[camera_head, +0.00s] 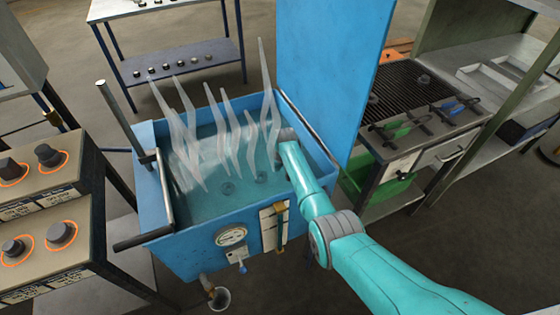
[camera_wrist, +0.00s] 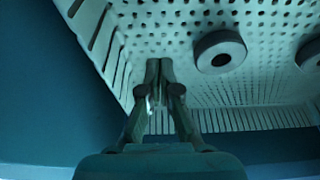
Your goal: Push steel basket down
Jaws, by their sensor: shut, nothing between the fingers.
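The steel basket (camera_wrist: 255,75) shows in the wrist view as a pale perforated floor with slotted side walls, tinted teal. Two round rings (camera_wrist: 219,52) lie on its floor. My gripper (camera_wrist: 158,66) is shut and empty, its fingertips over the basket's floor near a slotted wall. I cannot tell whether they touch it. In the head view my arm reaches into the right side of the blue tank (camera_head: 190,255), and the fingers are hidden there. Round pieces (camera_head: 228,187) show dimly under the teal liquid (camera_head: 205,205); the basket itself is hard to make out.
Pale wisps like steam (camera_head: 225,130) rise from the tank. A tall blue panel (camera_head: 330,70) stands at its right back. A metal post (camera_head: 115,105) and dark bar (camera_head: 143,240) are at its left. Control boxes (camera_head: 60,205) stand left, a grill bench (camera_head: 415,100) right.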

